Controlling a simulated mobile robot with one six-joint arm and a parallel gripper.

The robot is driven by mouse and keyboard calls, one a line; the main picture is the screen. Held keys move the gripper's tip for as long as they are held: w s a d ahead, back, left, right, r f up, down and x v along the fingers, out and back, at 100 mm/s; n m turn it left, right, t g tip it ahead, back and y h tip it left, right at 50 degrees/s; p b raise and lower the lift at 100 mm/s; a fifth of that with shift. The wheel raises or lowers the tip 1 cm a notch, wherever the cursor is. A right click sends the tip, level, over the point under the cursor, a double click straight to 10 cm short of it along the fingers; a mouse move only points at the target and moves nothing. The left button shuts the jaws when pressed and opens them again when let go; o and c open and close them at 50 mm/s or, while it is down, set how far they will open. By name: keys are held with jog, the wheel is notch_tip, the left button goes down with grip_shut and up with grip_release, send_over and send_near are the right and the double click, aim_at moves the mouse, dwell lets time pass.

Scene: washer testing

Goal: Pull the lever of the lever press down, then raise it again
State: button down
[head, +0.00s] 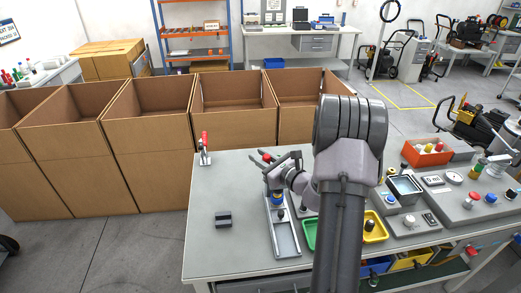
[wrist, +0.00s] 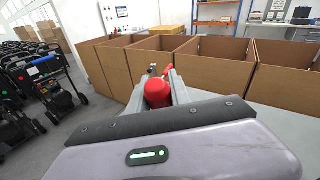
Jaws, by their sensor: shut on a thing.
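The lever press stands on the table, its long grey base (head: 285,238) reaching toward the table's front edge. Its red lever knob (head: 267,158) shows at the left end of my gripper (head: 270,163), above the table. In the wrist view the red knob (wrist: 158,92) sits between the two fingers of my gripper (wrist: 158,84), which are shut on it. The lever's shaft and most of the press's upper part are hidden behind my gripper and arm.
A red-handled clamp (head: 204,142) stands at the table's back left. A small dark block (head: 224,220) lies left of the press. A green tray (head: 309,233) and a yellow tray (head: 375,228) are to the right. Open cardboard boxes (head: 155,135) line the back.

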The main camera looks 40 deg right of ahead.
jog(key=w+g+p, duration=0.1)
jog(key=p, duration=0.2)
jog(key=w+d+m+g+p, duration=0.1)
jog(key=p, duration=0.1)
jog(key=shift+w+d+f+g+p, duration=0.2)
jog(key=shift+g+p, duration=0.1)
jog(key=shift+p, duration=0.1)
jog(key=shift+r, duration=0.1)
jog(key=c, duration=1.2)
grip_release()
jog(key=v, duration=0.8)
jog(key=p+v, duration=0.1)
jog(key=v, duration=0.8)
jog(key=shift+s+d+p, duration=0.2)
jog(key=shift+d+p, duration=0.05)
jog(key=shift+p, duration=0.05)
